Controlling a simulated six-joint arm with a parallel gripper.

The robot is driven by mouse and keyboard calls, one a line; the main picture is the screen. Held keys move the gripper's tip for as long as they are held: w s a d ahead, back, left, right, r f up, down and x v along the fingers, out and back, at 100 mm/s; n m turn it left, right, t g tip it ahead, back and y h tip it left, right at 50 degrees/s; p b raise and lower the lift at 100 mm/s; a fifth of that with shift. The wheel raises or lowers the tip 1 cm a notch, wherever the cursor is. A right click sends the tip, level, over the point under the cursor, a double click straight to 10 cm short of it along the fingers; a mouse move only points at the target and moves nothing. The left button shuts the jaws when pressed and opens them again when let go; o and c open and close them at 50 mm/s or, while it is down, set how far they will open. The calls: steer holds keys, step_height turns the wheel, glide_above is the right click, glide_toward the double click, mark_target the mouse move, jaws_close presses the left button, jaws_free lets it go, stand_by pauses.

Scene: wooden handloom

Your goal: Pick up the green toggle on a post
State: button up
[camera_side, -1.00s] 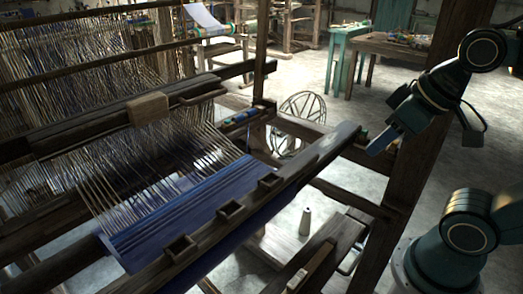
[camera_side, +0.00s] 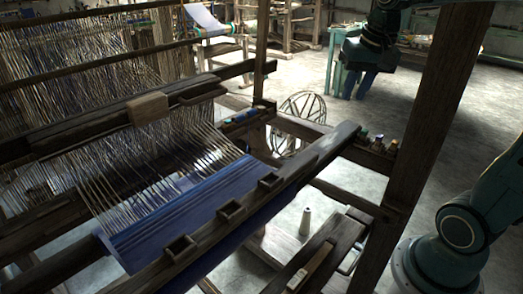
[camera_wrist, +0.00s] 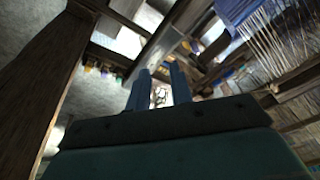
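My gripper (camera_side: 363,84) is raised in the side view, in front of the far workbench area. Its two blue fingers point down. In the wrist view my gripper (camera_wrist: 160,74) shows both fingers apart, with nothing seen between them. Several small coloured toggles (camera_side: 378,141) stand in a row on a dark beam at the right end of the loom. They also show small in the wrist view (camera_wrist: 104,71), left of the fingers.
A thick wooden post (camera_side: 425,130) stands just right of the toggles. The loom's long front beam (camera_side: 250,205) runs to their left, beside blue cloth (camera_side: 190,215). A pale cone (camera_side: 305,221) is below. A green table (camera_side: 340,65) is behind my gripper.

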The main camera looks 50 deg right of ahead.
steer(key=w+d+f+m+g, duration=0.2)
steer(key=w+d+m, duration=0.25)
steer(key=d, duration=0.65)
steer(key=m+g+y, duration=0.1)
steer(key=m, duration=0.5)
glide_toward(365, 130)
steer(key=shift+n, duration=0.25)
steer(key=shift+f, duration=2.2)
steer(key=shift+f, duration=0.1)
steer(key=shift+f, duration=2.5)
steer(key=shift+c, duration=0.2)
jaws_close()
